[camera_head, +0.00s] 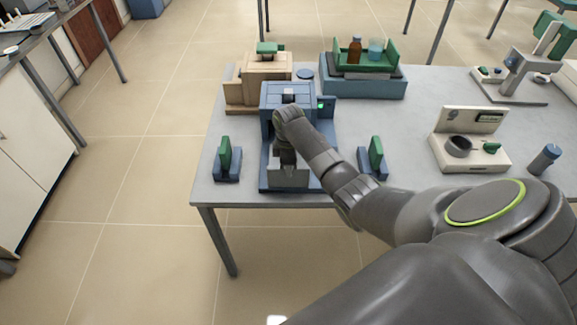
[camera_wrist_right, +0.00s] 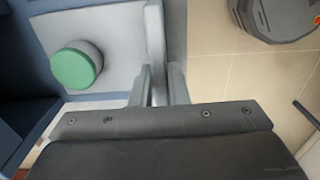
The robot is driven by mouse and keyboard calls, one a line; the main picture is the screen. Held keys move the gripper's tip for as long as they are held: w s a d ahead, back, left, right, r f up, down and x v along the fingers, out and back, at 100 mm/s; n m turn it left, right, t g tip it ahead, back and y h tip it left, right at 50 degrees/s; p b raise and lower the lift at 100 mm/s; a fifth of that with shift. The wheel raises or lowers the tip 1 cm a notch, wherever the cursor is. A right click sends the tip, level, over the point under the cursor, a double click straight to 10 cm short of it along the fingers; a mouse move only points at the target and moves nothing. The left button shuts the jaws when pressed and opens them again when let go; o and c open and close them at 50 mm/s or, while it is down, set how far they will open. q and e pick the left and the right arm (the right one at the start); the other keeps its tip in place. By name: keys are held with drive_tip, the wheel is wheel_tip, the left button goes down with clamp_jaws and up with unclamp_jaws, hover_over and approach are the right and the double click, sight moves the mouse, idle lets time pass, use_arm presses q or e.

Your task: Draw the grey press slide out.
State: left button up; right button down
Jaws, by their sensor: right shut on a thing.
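The blue press (camera_head: 270,98) stands near the left front of the grey table, with a small green light on its right side. Its grey slide (camera_head: 288,178) sits low at the front, partly behind my right arm. In the wrist view, the slide (camera_wrist_right: 112,35) is a light grey plate with a raised end wall and carries a round green piece (camera_wrist_right: 76,66). My right gripper (camera_wrist_right: 162,75) is shut on the slide at its end wall; in the head view, the gripper (camera_head: 287,160) is mostly covered by its own wrist. My left gripper is out of view.
Blue stands with green upright parts flank the press at left (camera_head: 228,163) and right (camera_head: 373,161). A wooden fixture (camera_head: 243,92) and a blue stand with a green tray (camera_head: 365,88) are behind. A cream device (camera_head: 470,160) stands right. The table's front edge is close to the slide.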

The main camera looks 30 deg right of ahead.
drive_tip(key=c, duration=1.6)
unclamp_jaws()
drive_tip(key=shift+s+a+f, duration=0.1)
drive_tip(key=shift+s+a, duration=0.1)
drive_tip(key=shift+o, duration=1)
drive_tip(key=shift+w+d+r, duration=0.1)
drive_tip(key=shift+r, duration=0.45)
wheel_tip(320, 180, up, 16)
drive_tip(key=p, duration=0.4)
drive_tip(key=shift+r, duration=0.25)
